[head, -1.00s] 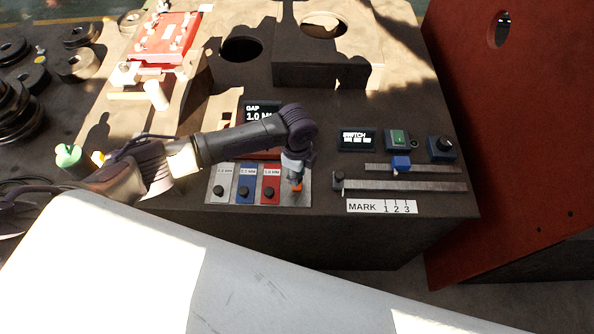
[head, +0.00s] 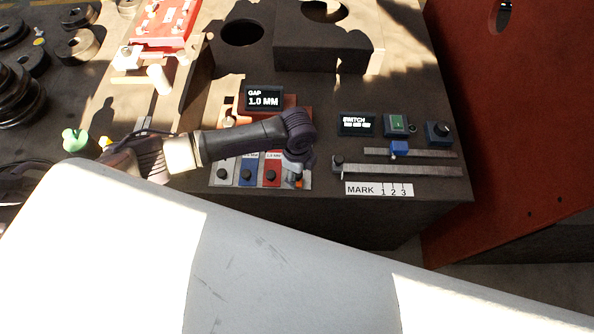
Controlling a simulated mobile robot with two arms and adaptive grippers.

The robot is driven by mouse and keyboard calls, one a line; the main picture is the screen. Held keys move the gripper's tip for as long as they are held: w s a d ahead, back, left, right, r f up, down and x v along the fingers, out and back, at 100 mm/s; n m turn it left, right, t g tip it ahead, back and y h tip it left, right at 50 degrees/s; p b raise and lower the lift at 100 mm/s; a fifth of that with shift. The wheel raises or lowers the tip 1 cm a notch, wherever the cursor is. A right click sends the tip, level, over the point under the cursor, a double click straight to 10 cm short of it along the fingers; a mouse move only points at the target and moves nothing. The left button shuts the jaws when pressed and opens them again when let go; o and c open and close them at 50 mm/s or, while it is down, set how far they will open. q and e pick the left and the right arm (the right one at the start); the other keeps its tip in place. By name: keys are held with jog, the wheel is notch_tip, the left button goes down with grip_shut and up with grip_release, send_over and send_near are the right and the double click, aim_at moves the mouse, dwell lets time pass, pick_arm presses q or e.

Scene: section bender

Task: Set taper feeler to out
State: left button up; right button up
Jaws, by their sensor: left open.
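A long metal strip with a black knob at its left end (head: 410,170) lies above the white MARK 1 2 3 label (head: 379,190); it looks like the taper feeler, though no name on it shows. The strip seems to be at the left, by the knob. My left gripper (head: 297,178) points down at the right end of the feeler panel, left of that knob and apart from it. It is open; my wrist hides most of the fingers. My right gripper is not in view.
Feeler plates with black knobs (head: 272,175) sit under my forearm. The GAP display (head: 264,98) reads 1.0 MM. A red panel (head: 510,130) stands at far right.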

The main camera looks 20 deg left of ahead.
pick_arm(q)
jog(key=shift+w+r, duration=0.1)
jog(key=shift+r, duration=0.45)
notch_tip(320, 180, up, 11)
dwell(0.4)
